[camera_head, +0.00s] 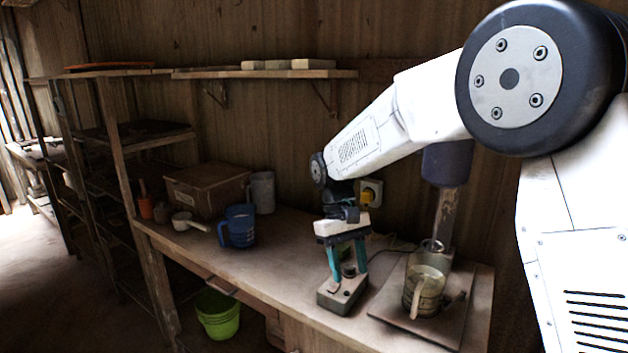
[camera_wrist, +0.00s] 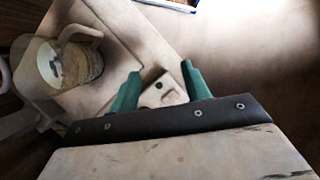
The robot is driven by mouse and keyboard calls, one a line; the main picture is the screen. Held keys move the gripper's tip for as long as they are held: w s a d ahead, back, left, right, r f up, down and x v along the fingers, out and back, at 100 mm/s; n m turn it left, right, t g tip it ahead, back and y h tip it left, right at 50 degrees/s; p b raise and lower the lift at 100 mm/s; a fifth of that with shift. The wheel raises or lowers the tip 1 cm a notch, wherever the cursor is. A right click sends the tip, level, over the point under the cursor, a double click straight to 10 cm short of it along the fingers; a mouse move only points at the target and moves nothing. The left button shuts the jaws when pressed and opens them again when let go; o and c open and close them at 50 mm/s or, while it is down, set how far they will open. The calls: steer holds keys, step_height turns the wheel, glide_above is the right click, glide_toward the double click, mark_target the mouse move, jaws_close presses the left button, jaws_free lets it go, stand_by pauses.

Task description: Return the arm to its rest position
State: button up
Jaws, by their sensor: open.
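My arm reaches in from the right in the head view and bends down over the workbench (camera_head: 280,262). My gripper (camera_head: 348,272) points down with its teal fingers apart, and nothing shows held between them. Directly below it is a small grey control box (camera_head: 340,297) on the bench. In the wrist view, my gripper (camera_wrist: 161,69) is open, and the pale box (camera_wrist: 172,97) shows between and beyond the fingers. Whether the fingers touch the box cannot be told.
Right of the gripper, a press with a column (camera_head: 445,217) and base plate (camera_head: 393,312) bears a glass jug (camera_head: 425,290). A blue jug (camera_head: 238,228), a cardboard box (camera_head: 205,190) and a scoop (camera_head: 184,222) stand farther left. A wall shelf (camera_head: 230,74) runs behind. A green bucket (camera_head: 218,315) is below.

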steer(key=s+d+r+m+t, duration=0.1)
steer(key=s+d+r+t, duration=0.1)
steer(key=s+d, duration=0.4)
steer(key=s+d+r+m+t+y, duration=0.1)
steer(key=s+d+r, duration=0.3)
steer(key=s, duration=1.1)
steer(key=s+d+r+m+t+y, duration=0.1)
steer(key=s+d+r+m+t, duration=0.1)
steer(key=s+d, duration=0.7)
steer(key=shift+s+r+m+t, duration=0.3)
steer(key=shift+s+r+m, duration=0.25)
steer(key=shift+s, duration=0.3)
